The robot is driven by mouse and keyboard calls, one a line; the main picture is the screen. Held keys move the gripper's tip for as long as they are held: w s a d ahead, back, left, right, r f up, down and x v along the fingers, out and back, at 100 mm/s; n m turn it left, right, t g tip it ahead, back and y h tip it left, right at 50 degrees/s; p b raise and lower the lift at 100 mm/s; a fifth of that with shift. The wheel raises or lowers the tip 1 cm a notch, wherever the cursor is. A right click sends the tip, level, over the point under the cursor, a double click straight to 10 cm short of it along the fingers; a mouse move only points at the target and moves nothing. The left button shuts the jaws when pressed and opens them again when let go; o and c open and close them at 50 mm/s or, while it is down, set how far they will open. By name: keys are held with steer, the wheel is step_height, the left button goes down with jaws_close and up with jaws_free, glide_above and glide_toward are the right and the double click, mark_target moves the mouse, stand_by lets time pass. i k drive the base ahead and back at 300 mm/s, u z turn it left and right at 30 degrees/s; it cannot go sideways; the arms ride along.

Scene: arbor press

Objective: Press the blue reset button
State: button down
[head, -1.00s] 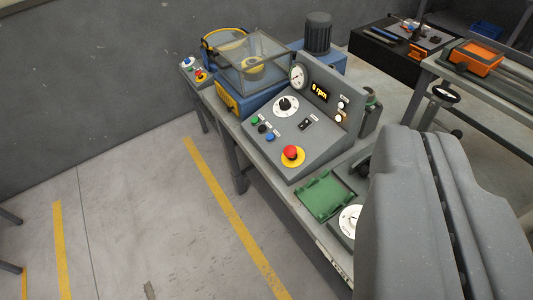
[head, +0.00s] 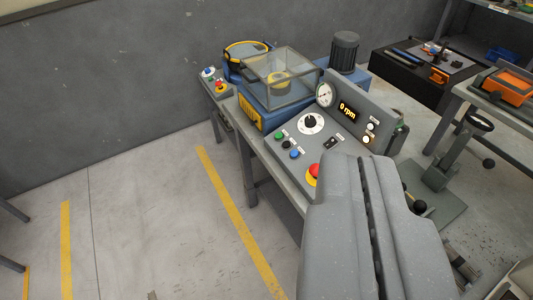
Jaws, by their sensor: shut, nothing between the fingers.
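The blue button (head: 294,154) is a small round cap at the lower left of the sloped grey control panel (head: 307,147). A black button (head: 286,145) and a green button (head: 279,136) sit in a row above it, and a red mushroom button on a yellow ring (head: 313,174) lies below right. My gripper (head: 366,162) is the large grey shape at the lower right, shut and empty. It appears right of the blue button and apart from it in the picture.
A clear guard box (head: 280,80) over blue machinery stands behind the panel. A small button box (head: 214,82) is at the bench's far left end. A black lever knob (head: 420,207) is right of my gripper. The floor (head: 150,230) at left is clear.

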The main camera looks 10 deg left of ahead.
mark_target(294, 153)
steer(key=u, duration=0.2)
steer(key=i, duration=1)
steer(key=z, duration=0.05)
